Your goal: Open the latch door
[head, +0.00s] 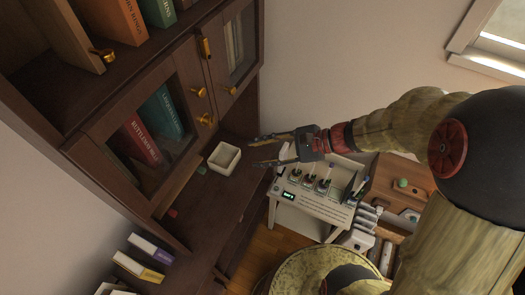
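A dark wooden bookcase has a glass-paned door (125,115) on its left, with red and teal books behind the glass. A brass knob (198,92) and a brass latch piece (206,120) sit near that door's right edge. A second, narrower glass-paned door (235,40) is to the right. It has a brass knob (232,90) and a brass fitting (205,48) at its left edge. Both doors look closed. My gripper (255,151) is open and empty, pointing left toward the bookcase. In the picture it is right of and below the knobs, apart from them.
A small white square bowl (224,158) stands on the bookcase's lower ledge, just left of my fingertips. A white unit with small bottles (310,205) stands below my gripper. Books (150,249) lie at lower left. The wall right of the bookcase is bare.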

